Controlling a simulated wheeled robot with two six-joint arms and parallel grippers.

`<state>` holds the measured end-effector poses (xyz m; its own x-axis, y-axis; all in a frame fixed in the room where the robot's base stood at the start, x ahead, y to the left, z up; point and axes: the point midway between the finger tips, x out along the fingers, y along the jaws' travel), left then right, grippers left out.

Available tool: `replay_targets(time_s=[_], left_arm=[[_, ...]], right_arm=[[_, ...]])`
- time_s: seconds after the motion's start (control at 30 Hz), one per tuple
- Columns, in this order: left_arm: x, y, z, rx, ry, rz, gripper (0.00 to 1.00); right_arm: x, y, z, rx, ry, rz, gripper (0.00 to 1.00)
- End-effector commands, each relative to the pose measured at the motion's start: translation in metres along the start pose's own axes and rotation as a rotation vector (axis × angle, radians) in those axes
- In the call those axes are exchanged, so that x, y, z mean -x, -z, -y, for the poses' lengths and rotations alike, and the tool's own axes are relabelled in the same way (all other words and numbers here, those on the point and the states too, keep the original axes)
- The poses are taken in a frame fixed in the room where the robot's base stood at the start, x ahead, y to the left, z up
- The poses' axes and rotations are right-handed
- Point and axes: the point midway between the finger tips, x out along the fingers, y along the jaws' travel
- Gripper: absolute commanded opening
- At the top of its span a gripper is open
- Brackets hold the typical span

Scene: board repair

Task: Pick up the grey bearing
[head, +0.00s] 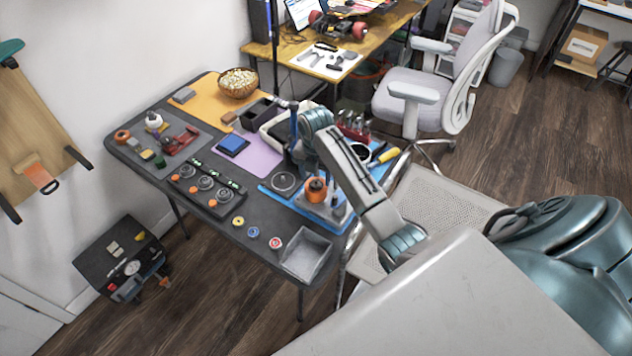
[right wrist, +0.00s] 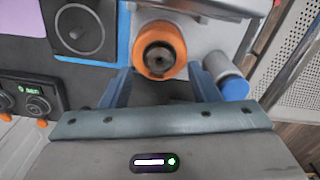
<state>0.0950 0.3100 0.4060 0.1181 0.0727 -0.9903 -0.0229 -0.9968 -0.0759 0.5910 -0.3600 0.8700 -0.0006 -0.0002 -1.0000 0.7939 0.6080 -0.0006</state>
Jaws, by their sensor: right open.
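An orange ring (right wrist: 160,48) with a dark grey round part (right wrist: 159,57) in its centre lies just beyond the tips of my right gripper (right wrist: 161,74) in the right wrist view. I cannot tell for sure whether that centre part is the grey bearing. In the head view the orange ring (head: 316,190) sits on a grey fixture on a blue mat (head: 279,193). My right gripper (head: 294,140) is open, with nothing between its fingers, and points down near the fixture. Its fingertips are hard to make out in the head view. My left gripper is not in view.
A grey cylinder with a blue end (right wrist: 234,85) stands right of the ring. A black square part with a round face (right wrist: 80,29) lies left. Small yellow (head: 238,221), blue (head: 253,232) and red (head: 276,244) rings and an empty grey tray (head: 306,256) lie near the table's front edge.

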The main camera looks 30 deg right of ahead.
Motion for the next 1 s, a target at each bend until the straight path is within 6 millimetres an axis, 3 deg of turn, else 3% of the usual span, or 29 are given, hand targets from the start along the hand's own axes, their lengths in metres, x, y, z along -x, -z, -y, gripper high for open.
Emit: replay_targets(time_s=[0.2, 0.43, 0.67, 1.0], left_arm=[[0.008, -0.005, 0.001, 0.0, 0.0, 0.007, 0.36], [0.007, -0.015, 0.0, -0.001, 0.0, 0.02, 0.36], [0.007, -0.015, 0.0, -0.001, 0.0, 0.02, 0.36], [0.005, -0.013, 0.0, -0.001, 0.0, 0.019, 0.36]], right_arm=[[-0.021, 0.0, 0.0, 0.001, -0.001, 0.0, 0.55], [-0.023, 0.0, 0.0, 0.001, 0.0, 0.0, 0.54], [-0.023, 0.001, 0.0, 0.001, 0.0, -0.001, 0.09], [-0.019, 0.0, 0.0, 0.001, -0.001, -0.001, 0.07]])
